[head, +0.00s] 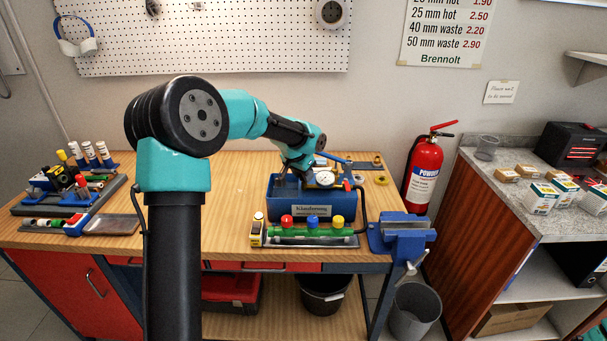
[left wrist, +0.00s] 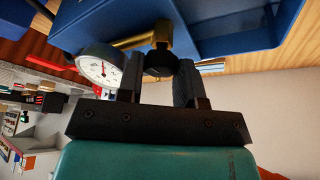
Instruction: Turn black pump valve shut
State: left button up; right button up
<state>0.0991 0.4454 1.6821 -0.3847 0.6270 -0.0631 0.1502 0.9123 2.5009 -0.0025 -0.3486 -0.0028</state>
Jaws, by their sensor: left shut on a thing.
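In the left wrist view the black valve knob (left wrist: 160,61) sits on a brass pipe (left wrist: 133,42), close beside the gauge (left wrist: 101,66). My left gripper (left wrist: 158,75) is shut on the black knob, one finger on each side. In the head view my left gripper (head: 300,173) reaches down over the pump, and the knob cannot be made out there. My right gripper is out of view.
A green manifold with red, blue and yellow caps (head: 312,231) lies in front of the pump. A blue vise (head: 405,229) is clamped at the bench's right corner. Tools and fittings crowd the bench's left end (head: 75,190). The bench between is clear.

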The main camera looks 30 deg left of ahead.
pick_arm(q)
jog(key=shift+m, duration=0.5)
jog(key=shift+h, duration=0.3)
jog(key=o, duration=0.6)
jog(key=shift+n, duration=0.6)
jog(key=shift+d+n+y, duration=0.1)
jog(key=shift+n+y, duration=0.5)
jog(key=shift+n, duration=0.2)
jog(key=v, duration=1.7)
jog(key=shift+s+r, duration=0.15)
